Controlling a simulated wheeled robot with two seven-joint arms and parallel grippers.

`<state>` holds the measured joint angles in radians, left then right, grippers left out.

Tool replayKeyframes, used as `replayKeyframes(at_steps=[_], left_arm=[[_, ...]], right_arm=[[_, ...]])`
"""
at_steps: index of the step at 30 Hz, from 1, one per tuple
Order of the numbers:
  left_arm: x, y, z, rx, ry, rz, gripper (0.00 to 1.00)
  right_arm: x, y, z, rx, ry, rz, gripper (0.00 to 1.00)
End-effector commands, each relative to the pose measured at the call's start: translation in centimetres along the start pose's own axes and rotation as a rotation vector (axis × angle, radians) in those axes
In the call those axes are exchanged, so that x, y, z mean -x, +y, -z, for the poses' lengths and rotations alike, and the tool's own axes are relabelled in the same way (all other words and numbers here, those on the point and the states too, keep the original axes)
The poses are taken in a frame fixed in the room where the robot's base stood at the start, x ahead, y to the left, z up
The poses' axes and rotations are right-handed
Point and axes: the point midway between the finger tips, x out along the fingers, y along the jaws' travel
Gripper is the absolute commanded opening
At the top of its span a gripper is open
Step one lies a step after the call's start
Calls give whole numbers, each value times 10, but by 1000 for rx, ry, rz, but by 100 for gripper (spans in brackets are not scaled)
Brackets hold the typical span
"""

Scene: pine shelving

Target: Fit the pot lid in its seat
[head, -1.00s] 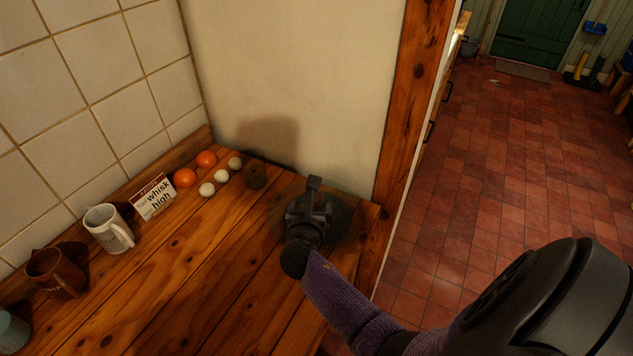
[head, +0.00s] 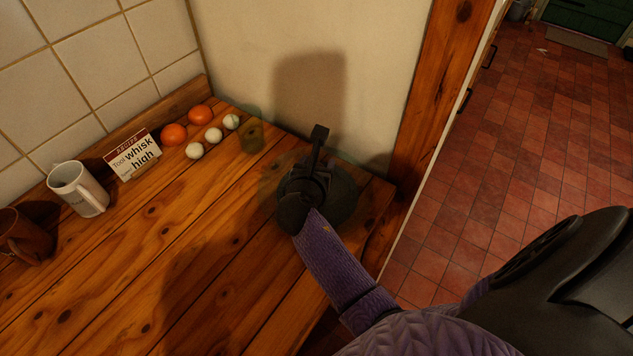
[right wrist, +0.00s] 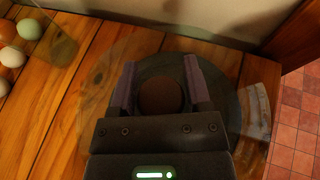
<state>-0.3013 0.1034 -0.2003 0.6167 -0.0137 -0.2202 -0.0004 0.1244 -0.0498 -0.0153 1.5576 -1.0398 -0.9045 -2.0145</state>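The pot lid is a clear glass disc (right wrist: 100,80) with a round dark brown knob (right wrist: 159,96), seen from above in the right wrist view. Its glass rim shows faintly in the head view (head: 266,194), at the counter's far right corner. My right gripper (right wrist: 160,63) has its fingers apart on either side of the knob, with narrow gaps showing; it also shows in the head view (head: 306,186). A dark round patch lies under the lid; I cannot tell whether it is the seat or shadow. My left gripper is not in view.
On the wooden counter (head: 190,260) stand a tinted glass (head: 250,138), several eggs (head: 213,135), two oranges (head: 174,134), a recipe card (head: 133,154), a white mug (head: 78,188) and a brown mug (head: 24,238). A wall (head: 300,50) and wooden post (head: 435,90) bound the corner.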

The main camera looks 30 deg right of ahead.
Motion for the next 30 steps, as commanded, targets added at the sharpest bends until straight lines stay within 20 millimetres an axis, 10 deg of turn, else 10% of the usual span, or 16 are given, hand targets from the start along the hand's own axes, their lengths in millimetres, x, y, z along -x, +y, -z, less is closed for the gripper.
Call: replayKeyframes(at_steps=[8, 20, 30], left_arm=[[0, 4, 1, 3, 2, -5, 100], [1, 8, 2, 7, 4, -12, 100], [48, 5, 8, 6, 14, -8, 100]], right_arm=[[0, 0, 0, 0, 0, 0, 2], [0, 0, -2, -1, -2, 0, 0], [31, 0, -77, -4, -5, -1, 0]])
